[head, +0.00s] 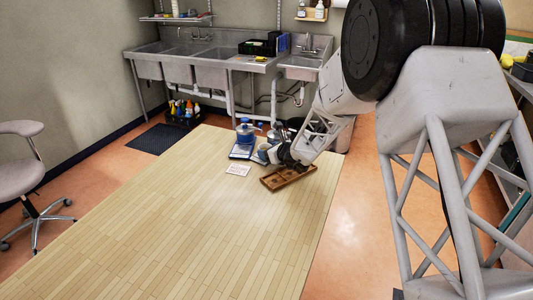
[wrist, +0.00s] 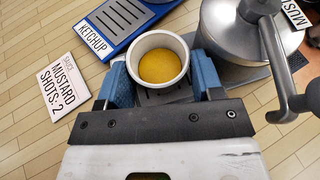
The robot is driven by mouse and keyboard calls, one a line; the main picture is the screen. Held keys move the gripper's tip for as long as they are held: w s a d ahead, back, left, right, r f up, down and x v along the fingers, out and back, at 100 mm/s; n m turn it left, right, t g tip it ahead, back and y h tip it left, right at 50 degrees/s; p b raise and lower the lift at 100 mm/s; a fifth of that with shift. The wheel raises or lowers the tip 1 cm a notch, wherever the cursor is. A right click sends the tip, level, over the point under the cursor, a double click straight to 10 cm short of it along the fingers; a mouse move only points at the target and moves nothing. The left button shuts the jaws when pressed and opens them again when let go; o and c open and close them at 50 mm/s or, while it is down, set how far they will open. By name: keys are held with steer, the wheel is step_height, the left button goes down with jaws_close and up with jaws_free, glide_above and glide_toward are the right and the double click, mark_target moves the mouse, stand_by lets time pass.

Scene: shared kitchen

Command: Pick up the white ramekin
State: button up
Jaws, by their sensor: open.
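The white ramekin (wrist: 160,88) is upright in the wrist view, with yellow sauce inside. It sits between the two blue fingers of my gripper (wrist: 163,78), which are apart, one on each side of it. I cannot tell whether either finger touches its wall. A dark slotted plate shows below the ramekin, partly hidden by my gripper. In the head view my gripper (head: 281,156) is low over the far end of the table; I cannot make out the ramekin there.
A metal pump dispenser (wrist: 235,28) stands close on the right. A blue base labelled KETCHUP (wrist: 118,18) lies at upper left. A card reading MUSTARD SHOTS: 2 (wrist: 62,88) lies left. In the head view, a wooden tray (head: 292,180) is close by; the near table (head: 190,230) is clear.

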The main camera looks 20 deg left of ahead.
mark_target(269, 145)
steer(key=shift+s+f, duration=0.1)
steer(key=shift+f, duration=0.45)
steer(key=c, duration=0.6)
step_height(269, 145, up, 4)
steer(key=shift+f, duration=0.2)
steer(key=shift+s+d+r, duration=0.2)
steer(key=shift+r, duration=0.05)
steer(key=s+d, duration=0.2)
steer(key=s, duration=0.2)
steer(key=s+d+r, duration=0.1)
steer(key=s+d, duration=0.2)
steer(key=s, duration=0.1)
steer(key=s+d, duration=0.3)
steer(key=s, duration=0.1)
steer(key=shift+s+d+r, duration=0.25)
steer(key=shift+s+r, duration=0.05)
steer(key=shift+s, duration=0.05)
